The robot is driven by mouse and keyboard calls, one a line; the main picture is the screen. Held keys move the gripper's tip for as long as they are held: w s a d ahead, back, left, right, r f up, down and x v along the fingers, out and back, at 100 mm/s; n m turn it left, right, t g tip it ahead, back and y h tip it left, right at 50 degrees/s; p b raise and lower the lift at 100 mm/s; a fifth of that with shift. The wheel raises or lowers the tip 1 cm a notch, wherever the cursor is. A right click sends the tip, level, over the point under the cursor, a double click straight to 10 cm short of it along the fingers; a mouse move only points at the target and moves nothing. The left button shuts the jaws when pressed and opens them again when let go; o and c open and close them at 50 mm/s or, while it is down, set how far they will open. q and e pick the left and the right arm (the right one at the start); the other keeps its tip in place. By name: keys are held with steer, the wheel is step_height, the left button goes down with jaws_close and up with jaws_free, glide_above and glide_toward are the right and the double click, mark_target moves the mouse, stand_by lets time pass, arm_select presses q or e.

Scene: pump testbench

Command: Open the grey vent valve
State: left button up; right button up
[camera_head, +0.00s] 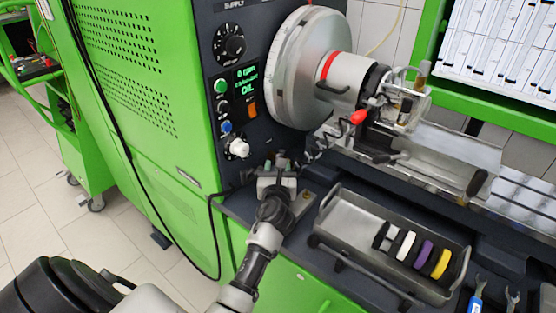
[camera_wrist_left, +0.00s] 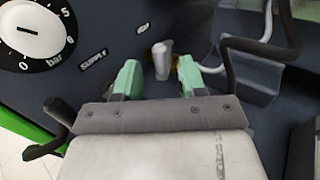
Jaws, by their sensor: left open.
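The grey vent valve shows in the left wrist view as a small grey knob (camera_wrist_left: 162,56) on the dark panel, below a small label too blurred to read surely. My left gripper (camera_wrist_left: 158,74) has its two pale green fingertips apart, one on each side of the knob in the picture. I cannot tell whether they touch it. In the head view my left gripper (camera_head: 281,163) is at the lower end of the dark control panel, and I cannot make out the grey knob there. My right gripper is not in view.
A white pressure knob (camera_head: 239,148) sits close left of the gripper. A black hose (camera_wrist_left: 285,48) bends near the right finger. A metal tray (camera_head: 348,217) with several coloured rings stands to the right. The round chuck (camera_head: 300,70) is above.

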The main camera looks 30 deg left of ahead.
arm_select(q)
steer(key=shift+x, duration=1.8)
